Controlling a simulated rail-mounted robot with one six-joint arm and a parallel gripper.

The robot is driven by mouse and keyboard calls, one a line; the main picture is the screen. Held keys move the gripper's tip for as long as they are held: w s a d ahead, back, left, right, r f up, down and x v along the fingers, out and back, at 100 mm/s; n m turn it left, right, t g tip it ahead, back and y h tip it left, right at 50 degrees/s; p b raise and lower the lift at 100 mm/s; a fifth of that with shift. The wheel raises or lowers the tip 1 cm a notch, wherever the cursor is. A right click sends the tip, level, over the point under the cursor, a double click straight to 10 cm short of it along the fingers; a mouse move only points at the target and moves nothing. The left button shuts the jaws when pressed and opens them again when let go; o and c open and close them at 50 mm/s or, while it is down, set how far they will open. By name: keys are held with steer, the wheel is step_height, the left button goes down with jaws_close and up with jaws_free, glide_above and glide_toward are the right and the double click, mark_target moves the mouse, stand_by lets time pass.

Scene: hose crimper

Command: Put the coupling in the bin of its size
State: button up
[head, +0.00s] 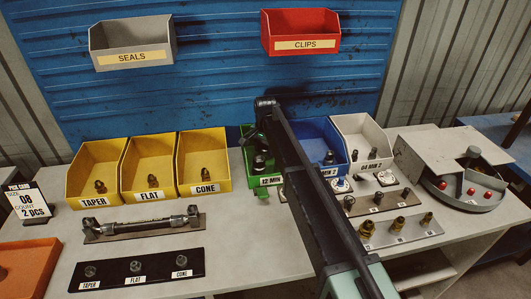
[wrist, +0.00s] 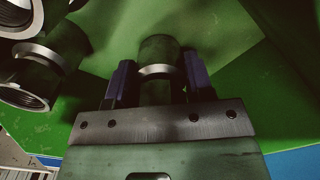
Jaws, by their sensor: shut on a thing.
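My gripper (wrist: 158,68) is shut on a dark coupling (wrist: 158,52) with a bright metal ring, between two blue fingers in the wrist view. Green bin walls lie around and beyond it. In the head view my gripper (head: 251,140) is at the green bin (head: 262,199), partly hidden by my arm; its label reads "12 MIN" with the rest covered. Other couplings (wrist: 40,65) show at the left of the wrist view. To the right stand a blue bin (head: 318,132), its label partly covered, and a white bin (head: 362,128) with a small "MIN 2" label; both hold fittings.
Yellow TAPER (head: 95,157), FLAT (head: 148,157) and CONE (head: 203,155) bins stand left. A pick card (head: 29,202) reads size 08, count 2 pcs. A hose assembly (head: 143,226) lies in front. A crimper (head: 462,170) stands right. My arm crosses the bench middle.

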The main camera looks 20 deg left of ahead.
steer(key=shift+f, duration=0.3)
steer(key=o, duration=1.2)
steer(key=shift+r, duration=0.15)
step_height(320, 180, up, 13)
steer(key=p, duration=1.2)
steer(key=shift+f, duration=0.25)
steer(key=shift+f, duration=0.1)
